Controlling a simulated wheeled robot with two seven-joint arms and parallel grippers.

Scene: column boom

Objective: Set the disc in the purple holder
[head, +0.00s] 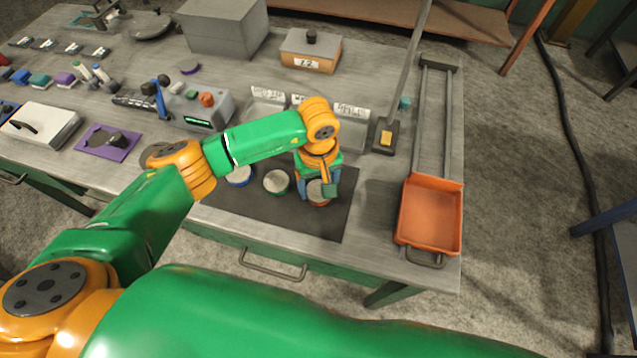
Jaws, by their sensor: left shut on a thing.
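My left gripper (318,190) points down over the dark mat (337,222) and is shut on a pale disc with an orange-red rim (320,200). The fingers hide part of this disc, and I cannot tell whether it touches the mat. A pale disc with a blue rim (239,177) and one with a green rim (276,182) lie on the mat to its left. A flat purple square piece (95,148) with a dark fitting lies at the left. A small purple ring (190,69) lies farther back. I cannot tell which is the holder. My right gripper is out of view.
Behind the gripper stand labelled bins (350,127) and a grey device with buttons (205,118). An orange tray (432,213) on rails is at the right. A post on a dark base (385,137) stands between. A grey box (222,28) and a lidded box (311,50) are at the back.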

